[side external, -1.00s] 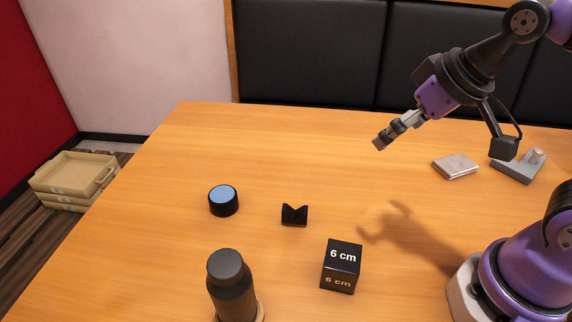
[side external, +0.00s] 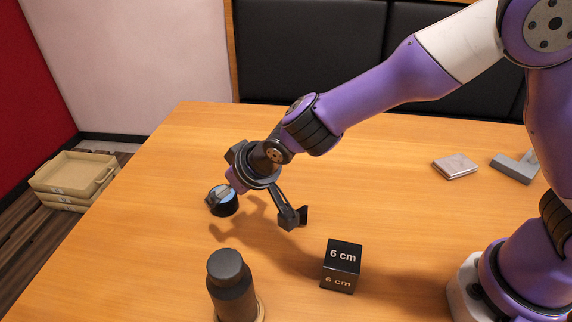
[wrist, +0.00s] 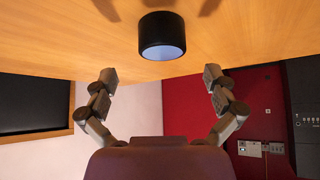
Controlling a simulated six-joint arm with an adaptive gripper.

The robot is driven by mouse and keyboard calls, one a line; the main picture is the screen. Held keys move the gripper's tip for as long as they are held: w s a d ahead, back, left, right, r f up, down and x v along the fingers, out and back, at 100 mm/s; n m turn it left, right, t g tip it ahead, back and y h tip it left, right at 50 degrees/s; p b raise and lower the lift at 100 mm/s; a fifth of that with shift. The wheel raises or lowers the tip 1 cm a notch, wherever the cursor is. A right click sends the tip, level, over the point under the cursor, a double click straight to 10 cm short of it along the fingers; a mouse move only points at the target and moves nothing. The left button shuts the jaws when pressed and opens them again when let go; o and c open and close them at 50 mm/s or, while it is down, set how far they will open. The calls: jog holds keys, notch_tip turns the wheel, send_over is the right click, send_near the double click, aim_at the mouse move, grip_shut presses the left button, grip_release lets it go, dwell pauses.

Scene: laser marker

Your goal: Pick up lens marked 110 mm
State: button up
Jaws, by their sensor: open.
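A short black cylindrical lens (side external: 226,208) with a pale blue glass top stands on the table at the left; no marking on it can be read. My gripper (side external: 219,194) is just over it and partly covers its top. In the wrist view the lens (wrist: 162,36) shows centred beyond the fingertips of my gripper (wrist: 163,77). The two fingers are wide apart with nothing between them.
A black cube (side external: 342,266) marked 6 cm and a dark cylinder on a round base (side external: 231,284) stand in front. A silver flat box (side external: 455,166) and a grey bracket (side external: 515,167) lie at the right.

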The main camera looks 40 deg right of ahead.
aim_at(224, 200)
jog(key=shift+x, duration=2.8)
jog(key=shift+a, duration=0.2)
jog(key=c, duration=1.4)
